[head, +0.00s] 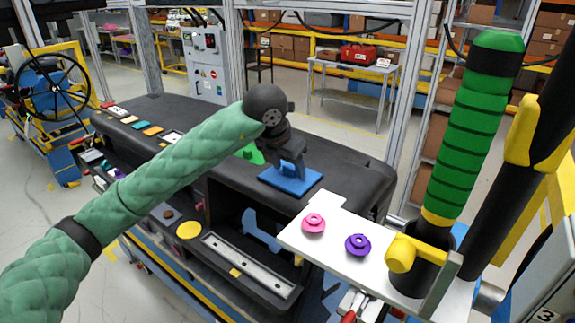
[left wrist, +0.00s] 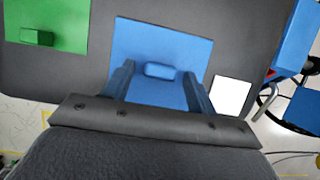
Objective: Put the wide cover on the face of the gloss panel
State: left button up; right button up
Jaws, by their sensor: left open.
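A flat blue cover (head: 291,181) with a small raised handle lies on top of the black dashboard. It also shows in the left wrist view (left wrist: 190,45). My left gripper (head: 291,172) is above it, pointing down. In the left wrist view its open fingers (left wrist: 158,74) stand on either side of the handle, with a gap to each side. A green cover (left wrist: 50,22) with a similar handle lies to the left, partly cut off; my arm partly hides it in the head view (head: 252,153). I cannot tell which surface is the gloss panel. My right gripper is not in view.
The dashboard (head: 353,178) has an open recess in front holding a blue part (head: 262,231). A white shelf (head: 333,239) at right bears a pink knob (head: 314,224) and a purple knob (head: 357,245). A ribbed green column (head: 472,130) stands beyond it. Several small coloured pieces lie farther left.

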aim_at(283, 181)
pick_arm(q)
jog(key=shift+r, duration=0.15)
jog(key=shift+s+a+r, duration=0.1)
jog(key=shift+a+r, duration=0.05)
jog(key=shift+r, duration=0.15)
jog(key=b+v, duration=0.2)
jog(key=v, duration=0.2)
jog(key=b+v, duration=0.2)
jog(key=v, duration=0.5)
jog(key=shift+b, duration=0.35)
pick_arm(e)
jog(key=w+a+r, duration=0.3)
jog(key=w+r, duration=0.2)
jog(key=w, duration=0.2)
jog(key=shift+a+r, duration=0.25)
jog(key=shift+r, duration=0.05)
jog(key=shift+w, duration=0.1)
